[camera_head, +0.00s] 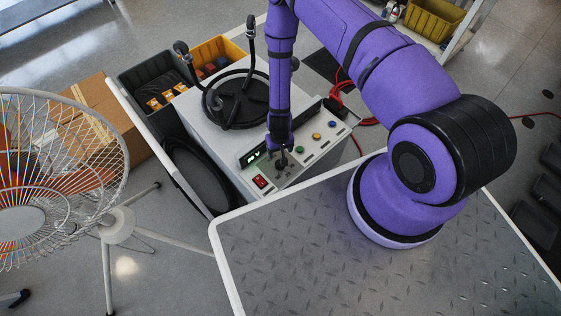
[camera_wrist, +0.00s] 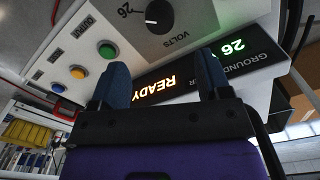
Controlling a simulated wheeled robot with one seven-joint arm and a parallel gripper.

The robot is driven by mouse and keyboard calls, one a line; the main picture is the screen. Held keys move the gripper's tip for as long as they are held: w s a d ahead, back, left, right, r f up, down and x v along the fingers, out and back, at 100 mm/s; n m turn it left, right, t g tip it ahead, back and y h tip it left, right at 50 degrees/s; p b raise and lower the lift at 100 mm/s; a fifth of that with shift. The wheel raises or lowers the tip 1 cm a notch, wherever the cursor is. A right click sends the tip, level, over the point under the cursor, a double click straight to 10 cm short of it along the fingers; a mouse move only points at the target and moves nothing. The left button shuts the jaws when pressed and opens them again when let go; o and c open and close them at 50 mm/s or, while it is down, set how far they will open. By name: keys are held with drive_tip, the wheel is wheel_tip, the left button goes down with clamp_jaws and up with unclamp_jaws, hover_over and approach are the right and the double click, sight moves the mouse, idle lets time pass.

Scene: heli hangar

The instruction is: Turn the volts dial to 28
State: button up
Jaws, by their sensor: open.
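The volts dial (camera_wrist: 158,16) is a black round knob with a white mark, at the top of the wrist view, partly cut off by the frame edge. The word VOLTS and a printed 26 are beside it, upside down. A display (camera_wrist: 232,47) glows green with 26, and orange READY shows near it. My gripper (camera_wrist: 163,82) is open and empty, its two blue fingers apart below the dial in the picture. In the head view my gripper (camera_head: 281,150) is over the sloped control panel (camera_head: 315,150) of the grey power cart (camera_head: 215,145) and hides the dial area.
Green (camera_head: 300,150), yellow (camera_head: 316,136) and blue (camera_head: 332,124) buttons line the panel, with a red switch (camera_head: 261,182) at its near left. A coiled black cable (camera_head: 240,100) lies on the cart. A white fan (camera_head: 50,180) stands left. Red hose (camera_head: 370,121) lies on the floor.

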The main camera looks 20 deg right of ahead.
wheel_tip(320, 180, down, 10)
drive_tip(key=shift+f, duration=0.25)
idle(0.3)
drive_tip(key=shift+c, duration=0.3)
drive_tip(key=c, duration=0.9)
